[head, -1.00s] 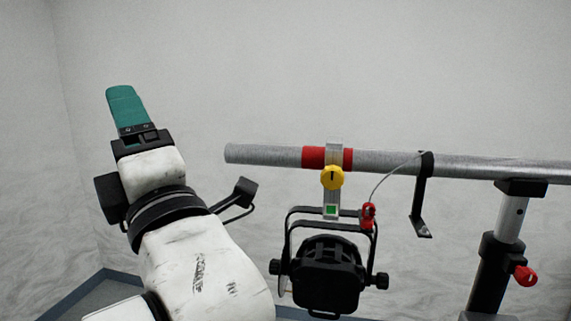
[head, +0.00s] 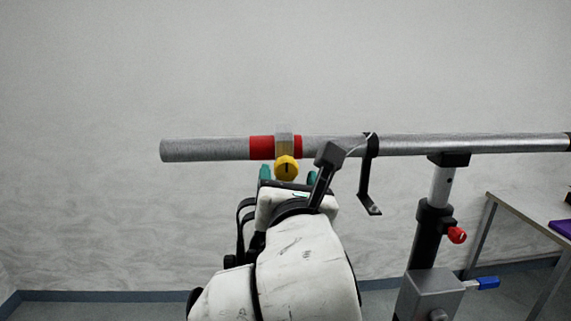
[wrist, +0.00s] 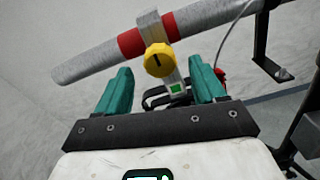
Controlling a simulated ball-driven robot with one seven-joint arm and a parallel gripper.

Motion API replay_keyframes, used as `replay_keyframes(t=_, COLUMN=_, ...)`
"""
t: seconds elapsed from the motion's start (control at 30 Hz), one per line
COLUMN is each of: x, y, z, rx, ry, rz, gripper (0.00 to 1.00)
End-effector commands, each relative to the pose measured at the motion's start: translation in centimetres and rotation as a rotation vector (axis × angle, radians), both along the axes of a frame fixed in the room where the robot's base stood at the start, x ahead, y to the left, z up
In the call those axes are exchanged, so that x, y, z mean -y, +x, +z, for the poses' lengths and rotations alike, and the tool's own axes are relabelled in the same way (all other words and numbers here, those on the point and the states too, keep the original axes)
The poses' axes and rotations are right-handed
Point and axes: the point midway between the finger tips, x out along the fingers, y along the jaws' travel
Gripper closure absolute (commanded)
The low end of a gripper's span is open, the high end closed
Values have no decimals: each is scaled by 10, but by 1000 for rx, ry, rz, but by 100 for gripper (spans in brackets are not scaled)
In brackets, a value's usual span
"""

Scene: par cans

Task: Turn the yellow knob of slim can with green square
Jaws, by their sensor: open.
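The yellow knob (head: 286,168) sits on a silver clamp (head: 284,143) that hangs on the grey bar over a red band. In the wrist view the yellow knob (wrist: 160,60) is ahead, above the gap between my fingers, with its dark mark roughly vertical. In the head view my gripper (head: 288,174) is just below the knob. The black can (wrist: 165,99) is mostly hidden behind my gripper and arm.
The grey bar (head: 210,149) runs across, held by a stand (head: 425,240) with a red handle (head: 457,235) and a blue handle (head: 488,283). A black bracket (head: 366,185) hangs from the bar to the right. A table (head: 530,220) stands at the right. The left side is clear.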

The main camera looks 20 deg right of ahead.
Motion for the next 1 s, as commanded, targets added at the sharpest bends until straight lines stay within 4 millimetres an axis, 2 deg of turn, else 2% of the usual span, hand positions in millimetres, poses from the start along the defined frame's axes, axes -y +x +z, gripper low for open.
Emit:
replay_keyframes(t=0.1, x=6, y=20, z=2, rx=-1, ry=0, rz=0, gripper=31)
replay_keyframes(t=0.3, x=12, y=40, z=1, rx=0, ry=1, rz=2, gripper=31)
replay_keyframes(t=0.7, x=14, y=46, z=0, rx=1, ry=2, rz=2, gripper=32)
replay_keyframes(t=1.0, x=14, y=46, z=0, rx=1, ry=2, rz=2, gripper=60)
